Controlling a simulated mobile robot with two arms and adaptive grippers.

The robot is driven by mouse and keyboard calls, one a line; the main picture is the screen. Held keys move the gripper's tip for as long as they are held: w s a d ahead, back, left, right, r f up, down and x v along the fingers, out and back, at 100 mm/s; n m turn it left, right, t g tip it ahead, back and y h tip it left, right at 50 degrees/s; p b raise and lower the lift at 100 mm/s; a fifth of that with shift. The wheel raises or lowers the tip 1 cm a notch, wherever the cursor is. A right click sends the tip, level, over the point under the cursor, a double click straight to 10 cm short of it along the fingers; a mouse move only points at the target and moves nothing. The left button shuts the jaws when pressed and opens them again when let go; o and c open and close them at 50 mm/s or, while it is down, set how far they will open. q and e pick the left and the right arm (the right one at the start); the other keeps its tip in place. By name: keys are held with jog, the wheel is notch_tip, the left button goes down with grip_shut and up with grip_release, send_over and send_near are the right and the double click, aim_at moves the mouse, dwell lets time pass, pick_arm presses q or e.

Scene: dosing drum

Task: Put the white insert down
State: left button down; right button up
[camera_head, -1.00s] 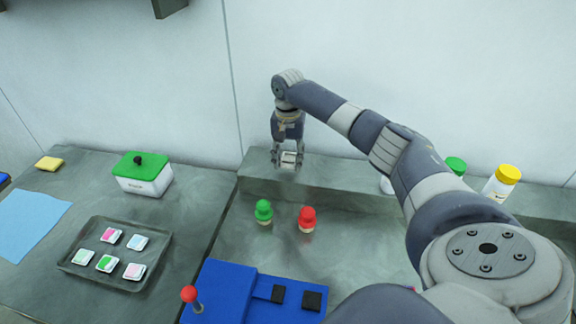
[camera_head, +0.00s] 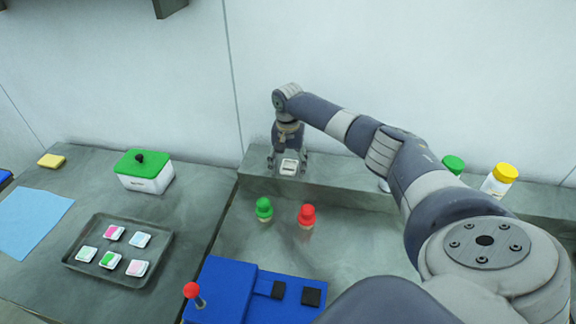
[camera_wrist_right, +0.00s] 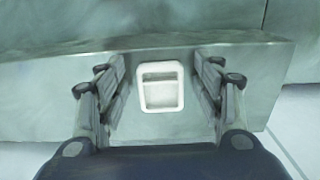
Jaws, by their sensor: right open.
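The white insert (camera_head: 289,167) lies on the raised back ledge, at its left end. In the right wrist view the insert (camera_wrist_right: 160,87) is a small white rounded frame with a grey recess, lying flat between my fingers. My right gripper (camera_head: 287,163) is open around it. In the right wrist view the fingers (camera_wrist_right: 163,88) stand apart, with a clear gap on both sides of the insert. My left gripper is not in view.
The ledge (camera_head: 340,183) runs along the wall. Green (camera_head: 264,209) and red (camera_head: 307,216) capped pieces stand below it. A blue fixture (camera_head: 228,290) is in front. A tray (camera_head: 72,252) with several coloured pieces and a green-lidded box (camera_head: 146,181) are left. Yellow-capped (camera_head: 499,182) and green-capped bottles stand right.

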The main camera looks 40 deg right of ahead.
aim_at(288, 171)
notch_tip(288, 171, up, 12)
jog(key=b, duration=0.3)
jog(key=shift+r, duration=0.2)
dwell(0.6)
